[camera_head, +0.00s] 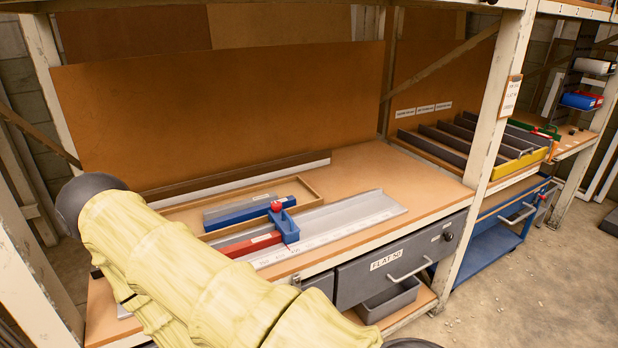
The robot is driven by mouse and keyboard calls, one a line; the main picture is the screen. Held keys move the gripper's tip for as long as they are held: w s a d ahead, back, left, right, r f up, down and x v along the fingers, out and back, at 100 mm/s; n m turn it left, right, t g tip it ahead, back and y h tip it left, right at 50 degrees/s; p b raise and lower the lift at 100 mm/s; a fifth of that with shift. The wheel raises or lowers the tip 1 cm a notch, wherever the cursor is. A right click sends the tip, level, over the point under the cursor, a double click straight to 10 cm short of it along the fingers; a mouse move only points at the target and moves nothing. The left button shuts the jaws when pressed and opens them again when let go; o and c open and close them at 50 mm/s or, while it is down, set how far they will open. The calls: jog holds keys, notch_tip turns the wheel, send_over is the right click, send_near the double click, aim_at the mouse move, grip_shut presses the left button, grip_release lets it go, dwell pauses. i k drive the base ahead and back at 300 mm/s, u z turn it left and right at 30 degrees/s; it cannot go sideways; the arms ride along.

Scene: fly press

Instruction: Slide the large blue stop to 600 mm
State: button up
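The large blue stop (287,228) with a red knob (277,206) on top stands on the grey metal rail (362,212) on the workbench. A white scale strip (330,237) with small marks runs along the rail's front edge. The marks are too small for me to read the stop's position. A red bar (249,245) lies along the rail just left of the stop. My arm in its yellow cover crosses the lower left and hides the rail's left part. My gripper is not in view, and nothing of mine visibly touches the stop.
A shallow wooden tray (310,190) behind the rail holds a blue bar (238,214) and a grey bar. The rail right of the stop looks clear. A shelf post (487,130) stands right of the bench. A grey drawer (400,262) labelled FLAT 50 is below.

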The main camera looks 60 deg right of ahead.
aim_at(290, 230)
jog(key=k, duration=0.65)
jog(key=z, duration=1)
jog(key=i, duration=0.4)
jog(key=z, duration=0.1)
